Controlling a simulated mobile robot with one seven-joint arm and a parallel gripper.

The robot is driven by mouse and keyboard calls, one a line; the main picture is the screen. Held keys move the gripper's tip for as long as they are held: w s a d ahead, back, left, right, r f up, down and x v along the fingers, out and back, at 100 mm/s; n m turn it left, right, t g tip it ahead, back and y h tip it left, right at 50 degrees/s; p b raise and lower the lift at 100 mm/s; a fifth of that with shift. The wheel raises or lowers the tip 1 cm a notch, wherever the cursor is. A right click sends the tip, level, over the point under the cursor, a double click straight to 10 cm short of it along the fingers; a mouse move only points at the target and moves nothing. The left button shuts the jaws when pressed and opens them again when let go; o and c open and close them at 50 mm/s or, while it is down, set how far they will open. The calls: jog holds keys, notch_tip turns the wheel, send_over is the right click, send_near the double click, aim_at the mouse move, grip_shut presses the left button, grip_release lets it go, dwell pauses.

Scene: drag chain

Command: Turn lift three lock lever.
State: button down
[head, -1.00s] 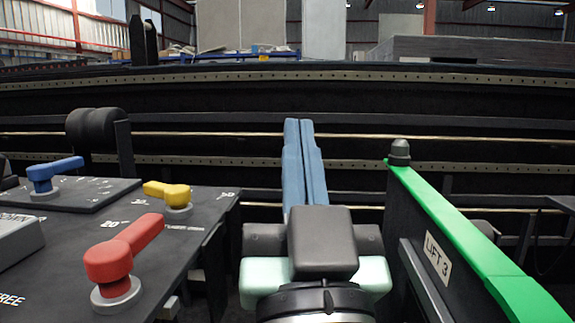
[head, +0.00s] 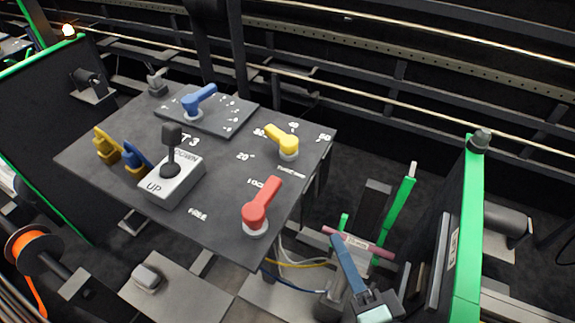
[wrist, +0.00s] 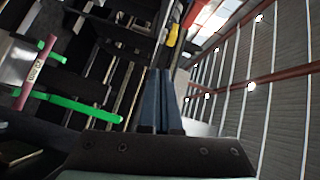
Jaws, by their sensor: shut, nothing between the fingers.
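The red lever (head: 262,205) stands on the dark control panel (head: 228,165), near its front right edge. Its handle points up and slightly right, toward a label that seems to read LOCK. A FREE label is printed to its left. My gripper (head: 338,240) is low, to the right of the panel and apart from the red lever. Its blue fingers are together with nothing between them. In the wrist view the closed fingers (wrist: 160,74) point away from the camera.
The panel also carries a yellow lever (head: 284,143), a blue lever (head: 199,101) and an UP/DOWN joystick box (head: 176,181). A pink bar (head: 357,242) lies near my fingers. A green-edged plate (head: 467,225) stands at the right. Cables hang below the panel.

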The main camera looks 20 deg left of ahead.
jog(key=s+r+m+y+p, duration=0.1)
jog(key=s+r+m+p, duration=0.1)
jog(key=s+p, duration=0.15)
jog(key=p, duration=0.2)
send_near(279, 187)
jog(key=w, duration=0.4)
jog(key=shift+w+a+f+p, duration=0.1)
jog(key=shift+a+p, duration=0.25)
jog(key=shift+a, duration=0.6)
jog(key=shift+w+a+f+p, duration=0.1)
jog(key=shift+a+p, duration=0.25)
jog(key=shift+a, duration=0.6)
